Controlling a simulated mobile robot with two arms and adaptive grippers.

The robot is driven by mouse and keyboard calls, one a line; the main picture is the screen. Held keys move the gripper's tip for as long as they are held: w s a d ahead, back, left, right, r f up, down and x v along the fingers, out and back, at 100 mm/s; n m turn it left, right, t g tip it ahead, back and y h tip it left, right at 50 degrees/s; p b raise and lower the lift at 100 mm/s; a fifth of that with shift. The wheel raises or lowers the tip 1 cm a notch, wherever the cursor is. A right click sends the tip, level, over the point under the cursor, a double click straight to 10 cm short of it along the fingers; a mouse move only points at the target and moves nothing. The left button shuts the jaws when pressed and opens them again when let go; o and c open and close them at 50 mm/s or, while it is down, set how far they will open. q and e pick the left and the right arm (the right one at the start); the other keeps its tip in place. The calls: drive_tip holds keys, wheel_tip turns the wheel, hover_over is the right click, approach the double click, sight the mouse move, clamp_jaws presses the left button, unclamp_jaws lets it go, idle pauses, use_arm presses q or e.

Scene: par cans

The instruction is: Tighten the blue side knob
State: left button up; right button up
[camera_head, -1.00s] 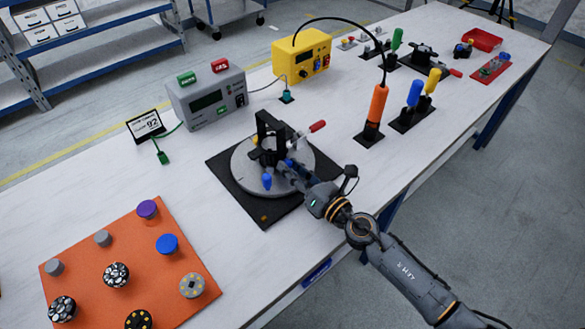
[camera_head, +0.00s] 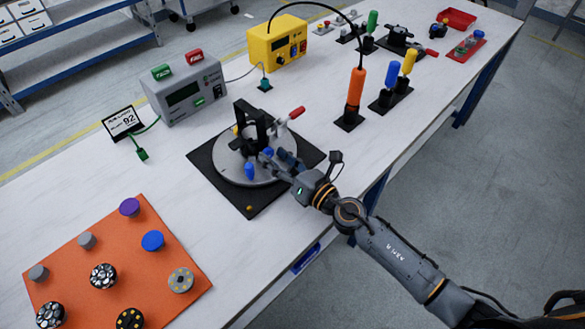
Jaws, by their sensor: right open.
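A black fixture (camera_head: 241,122) with a red-tipped handle (camera_head: 297,112) stands on a round grey plate (camera_head: 230,166) over a black square mat (camera_head: 206,173). Two blue knobs show on it. One blue knob (camera_head: 249,171) stands at the front of the plate. Another small blue knob (camera_head: 268,152) sits at the fixture's side, close to my right gripper (camera_head: 276,160). I cannot tell which is the side knob. My right gripper is open, low over the plate's right side, with its fingers around or just beside the small knob; contact is unclear. My left gripper is out of view.
An orange board (camera_head: 210,287) with several knobs lies at lower left. A grey meter box (camera_head: 186,95), a yellow box (camera_head: 277,45) and a sign (camera_head: 122,121) stand behind. An orange screwdriver (camera_head: 356,92) stands at right. The white table between is clear.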

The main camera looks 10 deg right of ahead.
drive_tip(key=v, duration=1.1)
drive_tip(key=shift+s, duration=0.1)
